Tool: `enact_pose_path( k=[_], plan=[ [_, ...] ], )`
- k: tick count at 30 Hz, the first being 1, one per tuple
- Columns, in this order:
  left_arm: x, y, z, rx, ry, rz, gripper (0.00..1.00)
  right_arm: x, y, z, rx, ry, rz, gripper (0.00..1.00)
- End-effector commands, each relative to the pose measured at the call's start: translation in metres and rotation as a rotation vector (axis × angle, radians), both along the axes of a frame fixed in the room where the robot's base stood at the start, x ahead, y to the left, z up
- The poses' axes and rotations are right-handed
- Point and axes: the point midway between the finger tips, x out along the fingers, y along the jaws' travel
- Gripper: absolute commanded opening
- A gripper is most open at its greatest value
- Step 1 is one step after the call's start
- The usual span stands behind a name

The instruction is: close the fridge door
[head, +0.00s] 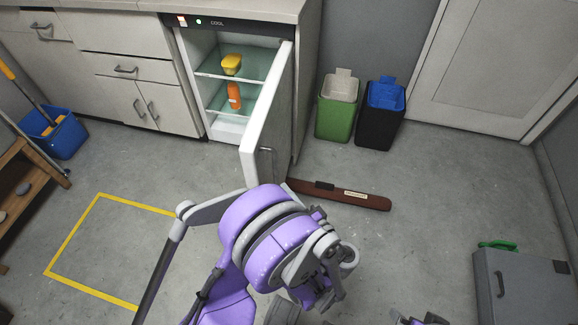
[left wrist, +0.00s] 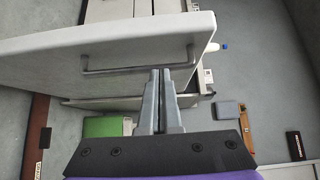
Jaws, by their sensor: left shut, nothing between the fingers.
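The fridge (head: 225,85) is built in under the counter, and its door (head: 268,105) stands wide open toward me. The outer face of the door, with a metal bar handle (head: 267,150), faces right. In the left wrist view the door (left wrist: 105,45) and its handle (left wrist: 135,69) fill the upper left. My left gripper (left wrist: 160,72) is shut and empty, with its fingertips just by the handle's right part; I cannot tell whether they touch. In the head view my purple left arm is in front of the door's lower end. My right gripper is not clearly in view.
A yellow item (head: 231,64) and an orange bottle (head: 234,96) stand inside the fridge. A brown bar (head: 345,195) lies on the floor right of the door. A green bin (head: 336,112) and black-blue bin (head: 380,115) stand at the wall. A grey box (head: 525,285) stands lower right.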

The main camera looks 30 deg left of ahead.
Motion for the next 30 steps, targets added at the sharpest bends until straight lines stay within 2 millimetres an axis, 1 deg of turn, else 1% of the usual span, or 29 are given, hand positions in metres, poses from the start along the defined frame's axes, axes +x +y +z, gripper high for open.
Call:
enact_pose_path(
  k=[2, 5, 12, 18, 24, 30],
  plan=[
    [0.001, 0.001, 0.000, 0.013, -0.008, -0.001, 0.00, 0.000, 0.000, 0.000, 0.000, 0.000, 0.000, 1.00],
    [0.006, 0.010, 0.001, 0.016, -0.010, 0.002, 0.00, 0.000, 0.000, -0.002, 0.000, 0.000, 0.000, 1.00],
    [0.026, 0.049, 0.000, 0.014, -0.009, 0.003, 0.00, 0.001, 0.000, -0.006, 0.000, 0.002, 0.000, 1.00],
    [0.041, 0.075, 0.000, 0.014, -0.008, 0.002, 0.00, 0.001, 0.000, -0.009, 0.000, 0.003, 0.000, 1.00],
    [0.048, 0.086, 0.001, 0.013, -0.008, 0.000, 0.00, 0.001, 0.000, -0.010, 0.000, 0.003, 0.000, 1.00],
    [0.048, 0.086, 0.001, 0.013, -0.008, -0.001, 0.00, 0.001, 0.000, -0.010, 0.000, 0.003, 0.000, 1.00]
  ],
)
